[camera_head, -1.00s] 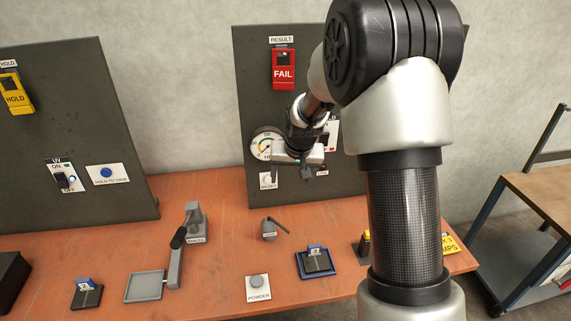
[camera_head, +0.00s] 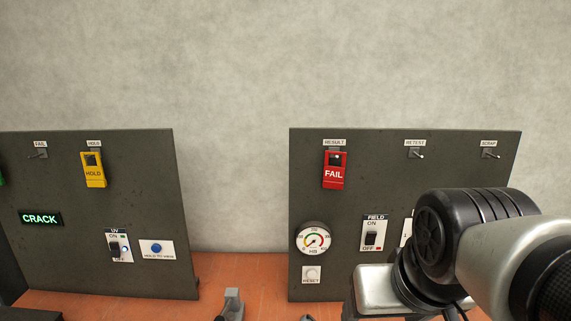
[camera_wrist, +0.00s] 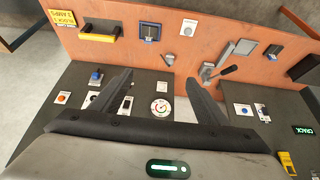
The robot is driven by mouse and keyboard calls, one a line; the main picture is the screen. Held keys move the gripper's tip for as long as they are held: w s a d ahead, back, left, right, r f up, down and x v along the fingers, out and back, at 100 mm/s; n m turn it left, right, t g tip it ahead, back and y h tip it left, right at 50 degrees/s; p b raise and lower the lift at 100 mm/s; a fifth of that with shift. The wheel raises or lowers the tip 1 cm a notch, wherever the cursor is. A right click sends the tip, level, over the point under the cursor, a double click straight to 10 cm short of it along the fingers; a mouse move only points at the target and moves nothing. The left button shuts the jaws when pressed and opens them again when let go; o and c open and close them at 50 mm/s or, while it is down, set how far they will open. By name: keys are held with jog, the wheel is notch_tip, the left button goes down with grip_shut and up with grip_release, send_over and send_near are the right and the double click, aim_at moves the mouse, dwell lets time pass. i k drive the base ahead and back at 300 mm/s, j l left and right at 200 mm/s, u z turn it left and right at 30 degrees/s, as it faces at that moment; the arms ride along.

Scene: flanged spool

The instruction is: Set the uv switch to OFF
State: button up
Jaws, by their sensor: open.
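The uv switch (camera_head: 114,247) is a dark lever on a small white plate, low on the left dark panel. ON is marked above it and OFF, partly covered, below. A green mark and a bluish-white light show at its right; the lever's exact position is too small to tell. In the wrist view the uv switch (camera_wrist: 262,113) is small, on the panel at the right. My gripper (camera_wrist: 161,76) is open and empty, its two fingers spread in front of the other panel, well apart from the switch. My gripper is hidden in the head view.
A plate with a blue button (camera_head: 156,248) sits right of the switch. Above are a yellow HOLD cover (camera_head: 93,170) and a lit CRACK sign (camera_head: 40,218). The right panel carries a gauge (camera_head: 314,240) and a FIELD switch (camera_head: 371,236). A gap separates the panels above the orange table (camera_head: 262,301).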

aim_at(114, 246)
jog(key=u, duration=1.6)
jog(key=j+z, duration=0.1)
jog(key=z, duration=0.3)
jog(key=i+j+z, duration=0.1)
jog(key=z, duration=0.3)
jog(key=j+z, duration=0.15)
jog(key=z, duration=0.25)
jog(key=j+z, duration=0.15)
jog(key=z, duration=0.25)
jog(key=j+z, duration=0.35)
jog(key=j, duration=0.2)
jog(key=k+j+z, duration=0.15)
jog(key=j+z, duration=0.2)
jog(key=j, duration=0.15)
jog(key=k+j+z, duration=0.15)
jog(key=j, duration=0.2)
jog(key=k+j+z, duration=0.1)
jog(key=j, duration=0.25)
jog(key=k+j+z, duration=0.15)
jog(key=j, duration=0.2)
jog(key=k+j, duration=0.2)
jog(key=j, duration=0.15)
jog(key=k+j, duration=0.15)
jog(key=j, duration=0.2)
jog(key=k+j, duration=0.2)
jog(key=j+z, duration=0.05)
jog(key=j, duration=0.05)
